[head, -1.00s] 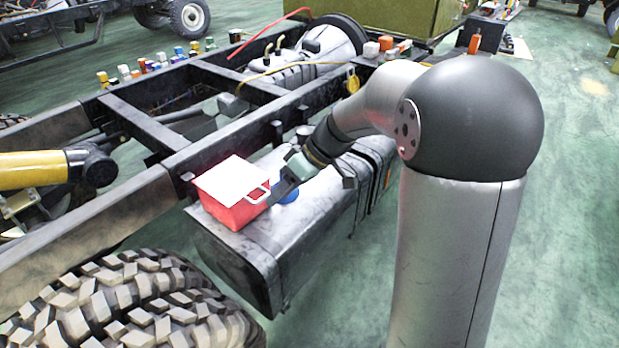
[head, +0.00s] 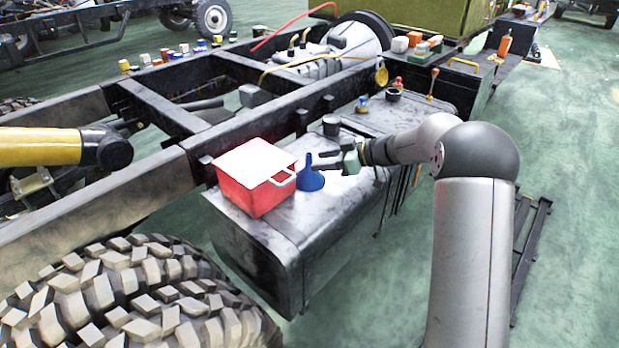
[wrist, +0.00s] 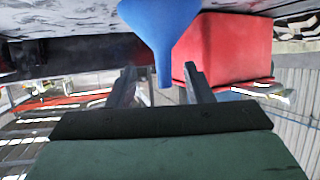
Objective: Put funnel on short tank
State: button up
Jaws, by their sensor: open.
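The blue funnel (head: 309,180) stands wide end down, spout up, on the near grey tank (head: 262,238), just right of a red box. My gripper (head: 327,162) is open, level with the spout, to the right of the funnel. In the wrist view, which looks upside down, the funnel's spout (wrist: 163,60) points between the two open fingers (wrist: 160,82); I cannot tell whether they touch it. A second grey tank (head: 425,118) lies farther back. I cannot tell for sure which tank is the short one.
The red box (head: 255,192) with a pale lid and handle stands close left of the funnel. A dark neck (head: 331,125), a blue-and-yellow cap (head: 362,104) and a dark cup (head: 393,94) stand farther back. The chassis rail (head: 230,135) runs behind the tanks.

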aim_at(306, 167)
jog(key=x, duration=0.3)
jog(key=b+x, duration=0.1)
jog(key=x, duration=0.1)
jog(key=shift+s+a+f, duration=0.15)
jog(key=shift+a+f, duration=0.15)
jog(key=shift+f, duration=0.15)
jog(key=shift+w+a+f, duration=0.15)
jog(key=shift+w+a, duration=0.05)
jog(key=shift+a, duration=0.25)
grip_shut()
